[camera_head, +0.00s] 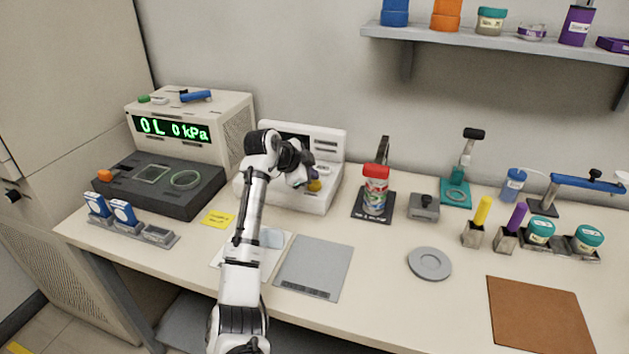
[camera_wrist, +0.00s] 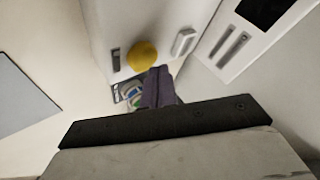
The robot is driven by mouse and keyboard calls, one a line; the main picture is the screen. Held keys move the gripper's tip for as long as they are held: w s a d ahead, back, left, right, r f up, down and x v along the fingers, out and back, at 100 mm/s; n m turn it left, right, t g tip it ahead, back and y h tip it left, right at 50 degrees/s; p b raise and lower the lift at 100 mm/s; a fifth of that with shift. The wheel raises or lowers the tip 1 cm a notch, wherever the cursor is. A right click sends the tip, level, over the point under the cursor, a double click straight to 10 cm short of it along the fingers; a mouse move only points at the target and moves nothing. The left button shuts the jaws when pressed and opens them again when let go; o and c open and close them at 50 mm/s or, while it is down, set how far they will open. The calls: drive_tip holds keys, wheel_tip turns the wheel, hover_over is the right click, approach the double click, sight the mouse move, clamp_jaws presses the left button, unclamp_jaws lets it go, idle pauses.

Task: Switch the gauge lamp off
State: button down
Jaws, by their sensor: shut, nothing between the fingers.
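A white bench device (camera_head: 325,145) stands at the back middle of the bench, with an upright panel and a lower front box. A yellow round knob (camera_wrist: 142,55) and a white raised switch (camera_wrist: 184,41) are on the box in the wrist view. The knob also shows in the head view (camera_head: 314,186). I cannot tell which part is the gauge lamp or whether it is lit. My gripper (camera_wrist: 158,86) is shut and empty, close to the knob; I cannot tell if it touches. In the head view my gripper (camera_head: 305,178) partly hides the device.
A machine with a lit green display (camera_head: 168,129) stands at the left. A red-lidded jar (camera_head: 375,188) stands right of the white device. A grey mat (camera_head: 315,265) lies in front. A grey disc (camera_head: 429,263) and a brown mat (camera_head: 540,315) lie farther right.

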drive_tip(key=shift+r, duration=0.25)
drive_tip(key=shift+r+p, duration=1.7)
drive_tip(key=shift+r, duration=0.8)
drive_tip(key=shift+f, duration=0.1)
